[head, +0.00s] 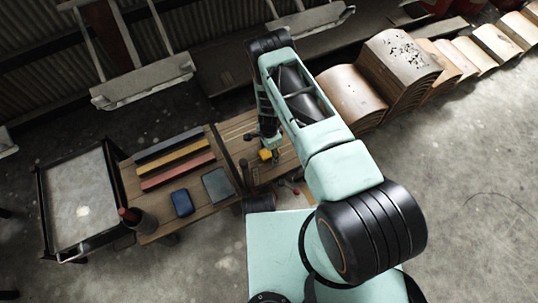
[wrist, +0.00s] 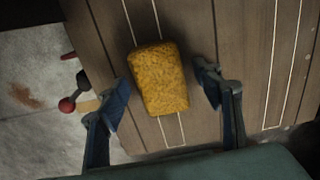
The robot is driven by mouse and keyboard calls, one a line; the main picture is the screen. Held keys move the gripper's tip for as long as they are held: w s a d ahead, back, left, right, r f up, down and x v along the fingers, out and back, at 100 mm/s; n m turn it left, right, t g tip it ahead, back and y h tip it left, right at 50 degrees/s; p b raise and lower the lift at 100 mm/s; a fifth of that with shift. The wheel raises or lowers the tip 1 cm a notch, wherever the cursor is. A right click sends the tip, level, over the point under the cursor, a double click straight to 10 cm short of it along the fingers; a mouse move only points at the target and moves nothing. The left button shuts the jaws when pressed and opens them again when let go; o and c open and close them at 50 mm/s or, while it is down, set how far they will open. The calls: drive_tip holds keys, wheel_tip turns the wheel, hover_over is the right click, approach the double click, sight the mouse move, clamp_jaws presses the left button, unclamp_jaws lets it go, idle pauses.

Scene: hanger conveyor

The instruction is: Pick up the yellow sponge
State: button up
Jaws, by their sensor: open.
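The yellow sponge (wrist: 158,78) lies on a brown wooden bench top (wrist: 240,40), a rounded block with a rough surface. In the wrist view my gripper (wrist: 162,92) is open, with one finger on each side of the sponge's near half. Gaps show between the sponge and both fingers; I cannot tell the height of the fingers above the wood. In the head view the sponge (head: 265,155) is a small yellow patch beside my gripper (head: 266,142), partly covered by it.
Left on the bench are a blue block (head: 181,203), a grey-green block (head: 217,186), red, yellow and dark bars, and a dark bottle (head: 137,218). A vise-like tool with a red knob (wrist: 68,104) is at the bench edge. Stacked curved wooden panels (head: 398,70) stand at the back right.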

drive_tip(key=shift+c, duration=0.2)
drive_tip(key=c, duration=1)
drive_tip(key=shift+r, duration=0.15)
wheel_tip(320, 180, up, 10)
drive_tip(key=p, duration=0.3)
drive_tip(key=shift+p, duration=0.35)
